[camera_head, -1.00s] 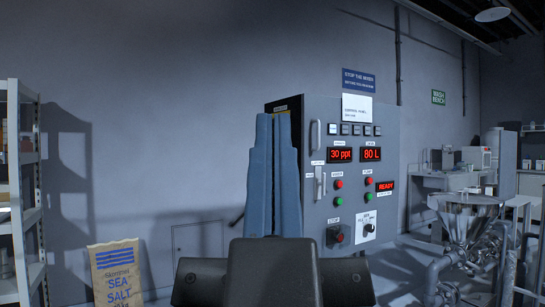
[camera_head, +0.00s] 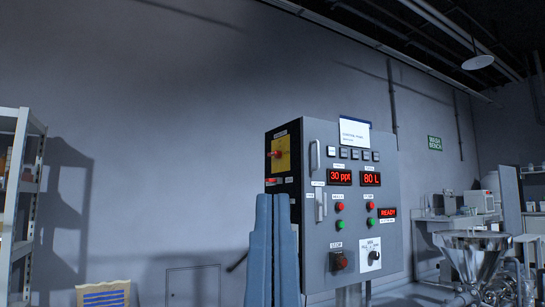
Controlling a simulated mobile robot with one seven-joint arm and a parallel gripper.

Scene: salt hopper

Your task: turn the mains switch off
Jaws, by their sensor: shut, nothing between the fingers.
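The mains switch (camera_head: 274,154) is a red rotary handle on a yellow plate (camera_head: 284,156), on the left side face of the grey control cabinet (camera_head: 330,239). The handle points roughly sideways to the left in the picture; its marked position is too small to read. My gripper (camera_head: 272,198) shows as two blue fingers side by side, pointing up, shut and empty. The fingertips are below the switch in the picture, in front of the cabinet's left edge, and appear apart from the switch. The fingers hide the lower side face.
The cabinet front carries a grey door handle (camera_head: 315,153), red displays (camera_head: 340,177), a lever (camera_head: 320,205), push buttons and a red stop knob (camera_head: 340,261). A steel hopper (camera_head: 472,255) stands right. A shelf (camera_head: 18,190) and salt sack (camera_head: 103,295) are left.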

